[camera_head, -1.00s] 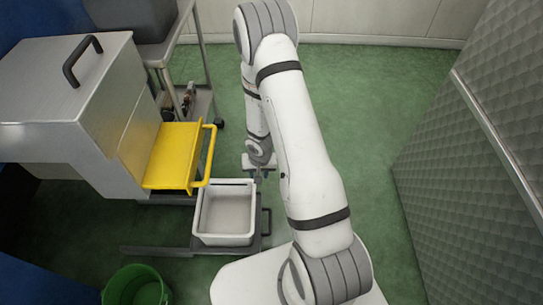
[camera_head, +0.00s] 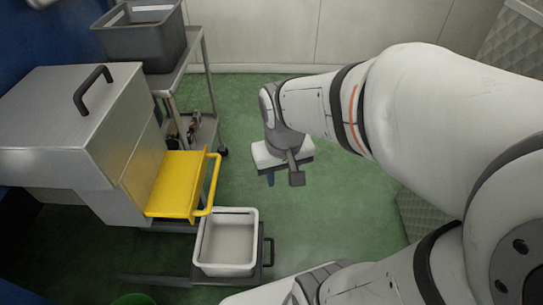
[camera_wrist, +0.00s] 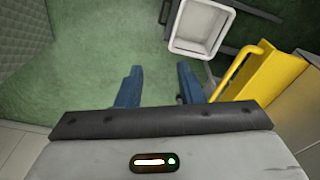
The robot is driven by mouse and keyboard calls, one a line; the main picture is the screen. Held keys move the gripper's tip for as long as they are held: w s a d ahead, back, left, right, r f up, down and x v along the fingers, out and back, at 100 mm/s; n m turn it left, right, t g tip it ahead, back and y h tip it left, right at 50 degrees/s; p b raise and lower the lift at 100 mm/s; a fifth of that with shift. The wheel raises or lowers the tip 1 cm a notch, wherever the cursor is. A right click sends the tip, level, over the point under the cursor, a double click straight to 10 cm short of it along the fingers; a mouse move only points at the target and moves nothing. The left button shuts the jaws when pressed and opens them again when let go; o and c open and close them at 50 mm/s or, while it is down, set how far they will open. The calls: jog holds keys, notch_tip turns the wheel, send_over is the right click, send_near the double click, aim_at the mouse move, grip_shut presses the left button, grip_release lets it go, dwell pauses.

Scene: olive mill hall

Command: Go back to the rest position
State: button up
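My gripper (camera_wrist: 160,88) is open and empty in the wrist view, its two blue fingers apart with only green floor between them. In the head view my gripper (camera_head: 271,180) hangs over the green floor, right of the yellow tray and apart from it; one blue finger shows below the hand. My arm reaches in from the right of the head view and is bent.
A steel machine (camera_head: 70,120) with a yellow tray (camera_head: 172,185) stands at left. A white bin (camera_head: 228,268) sits below the tray. A grey crate (camera_head: 143,38) stands on a trolley behind. A wall closes the back. The floor (camera_head: 345,205) around my gripper is clear.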

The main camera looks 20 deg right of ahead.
jog(key=shift+s+a+r, duration=0.25)
jog(key=shift+s+r, duration=0.05)
jog(key=shift+s, duration=0.25)
jog(key=shift+s+a+r, duration=0.2)
jog(key=shift+s+r, duration=0.1)
jog(key=shift+s, duration=0.25)
notch_tip(320, 180, up, 23)
jog(key=t+p, duration=0.1)
jog(key=p, duration=1.9)
